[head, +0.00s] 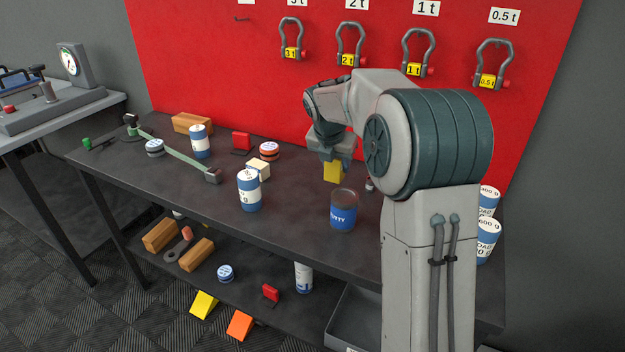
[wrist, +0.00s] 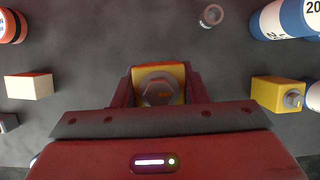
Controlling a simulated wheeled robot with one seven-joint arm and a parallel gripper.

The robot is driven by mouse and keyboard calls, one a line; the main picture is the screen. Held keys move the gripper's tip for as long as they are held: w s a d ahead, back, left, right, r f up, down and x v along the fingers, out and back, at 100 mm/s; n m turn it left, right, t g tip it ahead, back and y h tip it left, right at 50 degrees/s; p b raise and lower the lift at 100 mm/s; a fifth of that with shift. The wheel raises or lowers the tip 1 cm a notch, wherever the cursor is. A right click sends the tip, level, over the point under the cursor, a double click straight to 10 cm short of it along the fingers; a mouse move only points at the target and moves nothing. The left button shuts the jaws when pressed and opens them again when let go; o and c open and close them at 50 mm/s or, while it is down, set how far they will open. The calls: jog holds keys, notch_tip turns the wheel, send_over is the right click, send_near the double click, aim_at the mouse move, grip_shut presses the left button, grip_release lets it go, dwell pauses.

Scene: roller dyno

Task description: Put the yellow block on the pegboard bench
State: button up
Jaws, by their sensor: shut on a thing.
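The yellow block (head: 333,173) is between the jaws of my gripper (head: 333,157), over the back part of the pegboard bench (head: 290,218). In the wrist view the yellow block (wrist: 176,73) shows a grey hex-shaped piece on its top, with a dark red jaw on each side. My gripper is shut on it. I cannot tell whether its underside touches the bench. A second yellow block (wrist: 275,93) with a metal knob stands to the right in the wrist view; my arm seems to hide it in the head view.
A blue putty can (head: 343,212) stands in front of my gripper. A white block (head: 260,168), an orange-banded tin (head: 269,151) and a white-blue can (head: 249,191) stand left. The red pegboard (head: 220,75) with hanging shackles rises behind. Bare bench top surrounds the held block.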

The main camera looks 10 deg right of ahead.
jog(key=w+a+f, duration=0.2)
jog(key=a, duration=0.1)
jog(key=shift+w+a+f, duration=0.15)
jog(key=shift+a+f, duration=0.1)
jog(key=shift+a, duration=0.05)
jog(key=shift+f+b, duration=0.6)
jog(key=shift+f, duration=1.35)
jog(key=shift+f, duration=0.1)
jog(key=o, duration=1.3)
jog(key=shift+f, duration=0.1)
jog(key=shift+o, duration=0.2)
jog(key=p+v, duration=0.2)
jog(key=v, duration=1)
jog(key=s+d+f+m+y, duration=0.1)
jog(key=s+f+m, duration=0.2)
jog(key=s+m, duration=1.1)
jog(key=s+d+f+m+g+y, duration=0.1)
jog(key=s+f+m, duration=0.3)
jog(key=s+m, duration=1)
jog(key=shift+s+d+m+g+y, duration=0.3)
jog(key=shift+s+d+m+y, duration=0.1)
jog(key=shift+s, duration=2.15)
